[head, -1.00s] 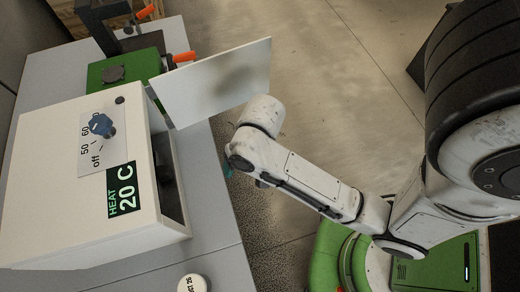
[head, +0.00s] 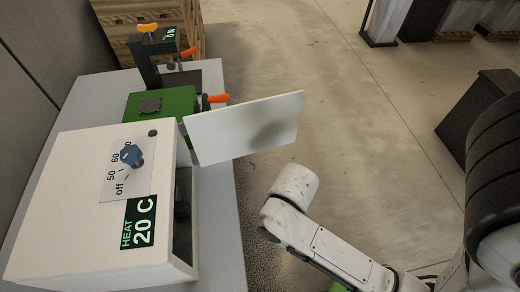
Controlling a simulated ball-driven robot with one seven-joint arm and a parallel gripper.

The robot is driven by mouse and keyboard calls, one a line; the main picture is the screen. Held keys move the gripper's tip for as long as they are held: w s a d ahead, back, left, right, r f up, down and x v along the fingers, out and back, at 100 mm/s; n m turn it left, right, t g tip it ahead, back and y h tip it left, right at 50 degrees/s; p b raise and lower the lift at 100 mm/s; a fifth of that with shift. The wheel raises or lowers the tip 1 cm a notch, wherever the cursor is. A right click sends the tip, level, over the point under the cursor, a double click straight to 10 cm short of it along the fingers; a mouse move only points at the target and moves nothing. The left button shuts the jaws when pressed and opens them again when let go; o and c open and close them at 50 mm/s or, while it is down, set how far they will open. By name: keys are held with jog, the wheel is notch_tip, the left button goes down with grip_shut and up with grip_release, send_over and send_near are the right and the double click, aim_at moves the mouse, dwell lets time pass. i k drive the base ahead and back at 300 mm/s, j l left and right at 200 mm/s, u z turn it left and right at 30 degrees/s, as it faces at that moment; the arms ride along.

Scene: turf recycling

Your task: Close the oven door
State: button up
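The oven is a white box (head: 75,225) at the lower left of the head view. Its top carries a blue knob (head: 131,156) with marks "off", "50" and "60", and a dark display (head: 138,222) reading "HEAT 20 C". The oven door (head: 235,128) is a flat white panel. It stands wide open, swung outward from the far end of the dark opening (head: 182,215). My arm is to the right of the opening and nearer than the door, with a visible gap to the door in the picture. My gripper is not visible.
The oven stands on a grey table (head: 232,255). Behind it are a green device (head: 160,104) with an orange handle and a dark press-like device (head: 152,60). Wooden crates (head: 190,25) are stacked beyond. Open concrete floor (head: 340,110) lies to the right.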

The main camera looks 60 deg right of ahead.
aim_at(219, 135)
jog(key=z, duration=1.6)
jog(key=i+l+z, duration=0.3)
jog(key=i, duration=0.4)
jog(key=i+j+z, duration=0.1)
jog(key=i+z, duration=0.15)
jog(key=i, duration=2.35)
jog(key=i+u, duration=0.2)
jog(key=i, duration=0.2)
jog(key=i+l+u, duration=0.25)
jog(key=i, duration=0.2)
jog(key=i+l+u, duration=0.2)
jog(key=i, duration=0.2)
jog(key=j+u, duration=0.1)
jog(key=u, duration=4.15)
